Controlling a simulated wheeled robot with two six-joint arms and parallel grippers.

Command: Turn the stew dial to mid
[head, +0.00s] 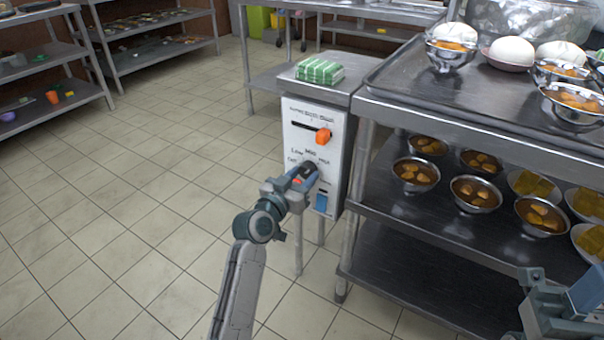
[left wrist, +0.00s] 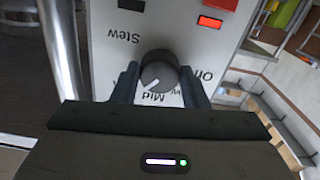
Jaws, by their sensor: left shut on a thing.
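In the left wrist view the panel appears upside down, with "Stew", "Off" and "Mid" labels readable. The pointer line aims down-left, close to the "Mid" label, slightly off its middle. My left gripper (head: 308,172) is shut on the dial, with one finger on each side of it in the left wrist view (left wrist: 160,85). In the head view the gripper hides most of the dial. My right gripper (head: 562,305) is partly in view at bottom right, its fingers unclear.
A red lamp (left wrist: 210,22) shows near the dial. A steel rack (head: 420,255) with bowls stands right; the floor at left is clear.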

